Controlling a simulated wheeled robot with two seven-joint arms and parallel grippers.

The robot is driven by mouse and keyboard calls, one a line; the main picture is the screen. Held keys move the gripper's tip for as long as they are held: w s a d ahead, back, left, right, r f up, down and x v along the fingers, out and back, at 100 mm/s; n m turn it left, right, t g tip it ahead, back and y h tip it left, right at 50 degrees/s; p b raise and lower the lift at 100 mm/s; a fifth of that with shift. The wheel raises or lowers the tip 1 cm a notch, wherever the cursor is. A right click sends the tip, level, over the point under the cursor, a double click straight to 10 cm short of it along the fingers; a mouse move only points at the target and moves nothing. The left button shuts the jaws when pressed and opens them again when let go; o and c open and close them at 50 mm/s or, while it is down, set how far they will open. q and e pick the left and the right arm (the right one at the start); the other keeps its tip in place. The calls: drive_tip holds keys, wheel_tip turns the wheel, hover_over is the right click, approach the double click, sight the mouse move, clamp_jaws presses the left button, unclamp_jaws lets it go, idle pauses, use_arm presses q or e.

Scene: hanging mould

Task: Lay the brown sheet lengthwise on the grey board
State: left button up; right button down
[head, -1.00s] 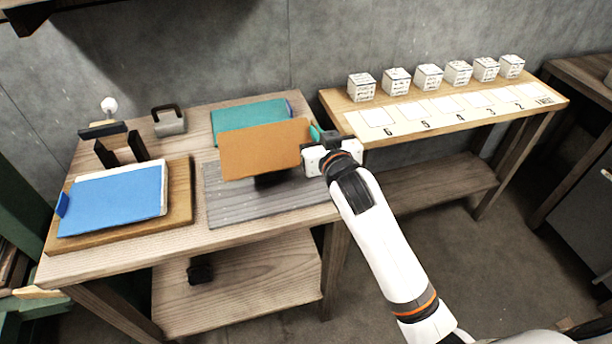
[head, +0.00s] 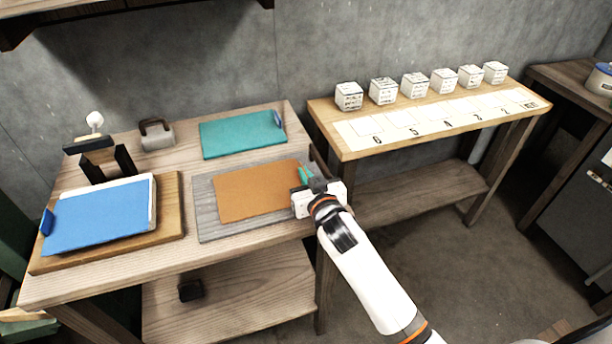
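The brown sheet (head: 257,191) appears to lie flat over the grey board (head: 206,215), its long side running along the board's long side. Grey shows along its left, back and front edges; I cannot tell whether it fully touches the board. A small green tab stands at its right end. My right gripper (head: 307,181) is at that tab and looks shut on it; its fingertips are small and partly hidden. My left gripper is not in view.
A teal sheet (head: 240,135) with a blue tab lies behind the board. A blue sheet (head: 98,218) rests on a wooden board (head: 172,215) at left. A grey handled block (head: 156,136) stands at the back. Several white cubes (head: 384,91) stand on the right bench.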

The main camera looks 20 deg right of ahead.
drive_tip(key=c, duration=1.6)
unclamp_jaws()
drive_tip(key=shift+f, duration=0.1)
drive_tip(key=shift+c, duration=0.2)
drive_tip(key=s+r, duration=0.2)
drive_tip(key=s, duration=1)
drive_tip(key=shift+d, duration=0.2)
